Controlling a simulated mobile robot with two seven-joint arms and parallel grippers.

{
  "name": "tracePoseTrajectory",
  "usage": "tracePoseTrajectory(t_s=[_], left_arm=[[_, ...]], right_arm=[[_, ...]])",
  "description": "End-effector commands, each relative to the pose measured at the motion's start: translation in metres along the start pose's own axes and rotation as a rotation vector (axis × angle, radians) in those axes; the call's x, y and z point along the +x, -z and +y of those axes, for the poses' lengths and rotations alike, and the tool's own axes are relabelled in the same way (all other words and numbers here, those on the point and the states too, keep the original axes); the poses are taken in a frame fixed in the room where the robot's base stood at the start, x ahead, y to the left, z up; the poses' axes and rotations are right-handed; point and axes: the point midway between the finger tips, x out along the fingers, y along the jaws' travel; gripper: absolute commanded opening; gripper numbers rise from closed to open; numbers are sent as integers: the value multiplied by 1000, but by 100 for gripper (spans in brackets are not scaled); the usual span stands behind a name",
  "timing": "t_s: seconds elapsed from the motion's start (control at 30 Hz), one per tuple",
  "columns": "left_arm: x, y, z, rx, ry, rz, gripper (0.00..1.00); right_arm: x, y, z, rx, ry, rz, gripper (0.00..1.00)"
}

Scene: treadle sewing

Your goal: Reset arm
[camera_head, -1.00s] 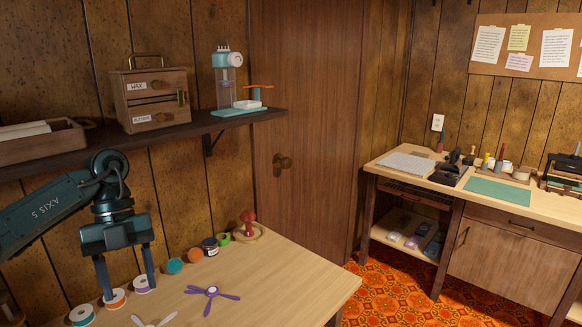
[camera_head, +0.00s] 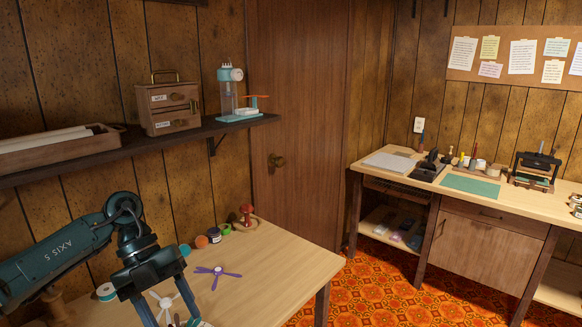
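My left arm comes in from the left over the near table (camera_head: 265,262). My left gripper (camera_head: 172,322) points down at the table's front part, and its two fingers are spread apart. The fingertips run to the bottom edge of the picture, with a white-bladed propeller (camera_head: 163,303) showing between the fingers. I see nothing clearly held. My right gripper is not in view.
A purple propeller (camera_head: 217,272), a dark jar (camera_head: 214,236), an orange ball (camera_head: 201,242) and a red mushroom-shaped piece (camera_head: 247,212) are on the near table. A shelf (camera_head: 200,136) carries a drawer box (camera_head: 168,107). A workbench (camera_head: 470,205) stands at right; patterned floor lies between.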

Motion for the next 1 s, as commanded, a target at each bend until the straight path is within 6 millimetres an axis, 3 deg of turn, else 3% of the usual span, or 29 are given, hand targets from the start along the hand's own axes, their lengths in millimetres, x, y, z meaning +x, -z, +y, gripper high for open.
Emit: tracePoseTrajectory(t_s=[0.03, 0.1, 0.23, 0.4, 0.53, 0.67, 0.77, 0.9, 1.0], left_arm=[[24, 7, -16, 50, 75, 52, 54], [50, 19, -40, 116, 206, 116, 54], [92, 50, -90, 197, 525, 240, 54], [108, 84, -142, 137, 1027, 344, 54], [103, 83, -155, -58, 1380, 347, 54], [104, 60, -139, -371, 1653, 283, 54], [118, 37, -107, -674, 1782, 197, 54], [162, 15, -40, -1146, 1817, 52, 54], [202, 16, 10, -1450, 1747, -41, 54]], right_arm=[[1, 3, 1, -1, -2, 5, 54], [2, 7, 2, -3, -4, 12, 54], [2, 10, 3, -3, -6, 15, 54], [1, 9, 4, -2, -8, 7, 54], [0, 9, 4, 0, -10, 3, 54], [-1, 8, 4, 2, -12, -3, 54], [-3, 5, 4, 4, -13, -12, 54], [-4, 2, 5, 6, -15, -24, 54], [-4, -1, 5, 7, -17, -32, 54]])
